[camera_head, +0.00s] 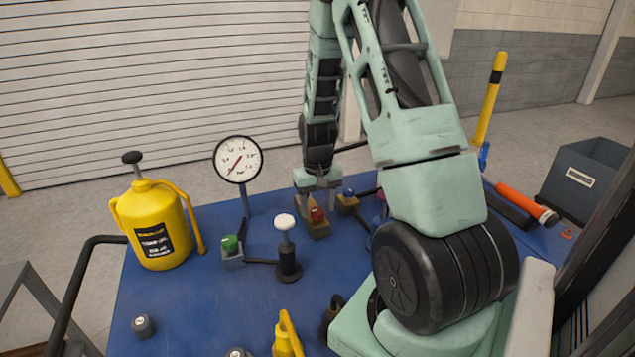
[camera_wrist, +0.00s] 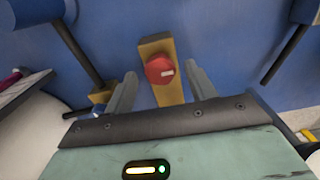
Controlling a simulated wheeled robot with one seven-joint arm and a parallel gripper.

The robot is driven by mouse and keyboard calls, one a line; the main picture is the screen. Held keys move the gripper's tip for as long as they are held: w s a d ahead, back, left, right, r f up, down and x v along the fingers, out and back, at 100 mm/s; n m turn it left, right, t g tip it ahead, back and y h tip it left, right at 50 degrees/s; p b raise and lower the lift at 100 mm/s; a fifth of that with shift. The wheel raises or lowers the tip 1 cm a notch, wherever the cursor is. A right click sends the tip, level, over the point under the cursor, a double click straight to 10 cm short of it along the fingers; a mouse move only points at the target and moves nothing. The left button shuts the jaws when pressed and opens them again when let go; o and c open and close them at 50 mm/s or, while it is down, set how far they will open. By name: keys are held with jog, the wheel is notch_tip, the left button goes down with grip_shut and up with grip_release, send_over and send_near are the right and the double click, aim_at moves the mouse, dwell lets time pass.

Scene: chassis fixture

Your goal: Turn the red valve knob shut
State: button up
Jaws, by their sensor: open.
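The red valve knob (camera_wrist: 159,69) sits on a brass-coloured valve block (camera_wrist: 173,94) and has a pale mark on its face. It also shows in the head view (camera_head: 318,214), partly behind my finger. My gripper (camera_wrist: 157,85) is open, with one finger on each side of the knob and block. In the wrist view gaps show between the fingers and the knob, and I see no contact. In the head view my gripper (camera_head: 318,196) points down over the knob. How far the fingertips are above the block is hard to tell.
A blue knob (camera_head: 348,193) on a similar block stands close on the right. A green knob (camera_head: 230,243), a white-topped post (camera_head: 285,222), a pressure gauge (camera_head: 238,159) and a yellow can (camera_head: 158,226) stand to the left on the blue table (camera_head: 190,297). An orange-handled tool (camera_head: 520,200) lies right.

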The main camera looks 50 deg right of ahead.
aim_at(317, 210)
notch_tip(317, 210, up, 17)
jog(key=b, duration=0.1)
jog(key=shift+f, duration=0.1)
dwell(0.7)
jog(key=s+a+f+n, duration=0.1)
jog(key=a+n, duration=0.6)
jog(key=a, duration=2)
jog(key=s+a+f+n, duration=0.2)
jog(key=s+a+n, duration=0.5)
jog(key=s+a, duration=0.6)
jog(key=s, duration=0.3)
jog(key=shift+a+f+y, duration=0.3)
jog(key=shift+a+f, duration=0.05)
jog(key=shift+f, duration=0.05)
jog(key=shift+d, duration=0.1)
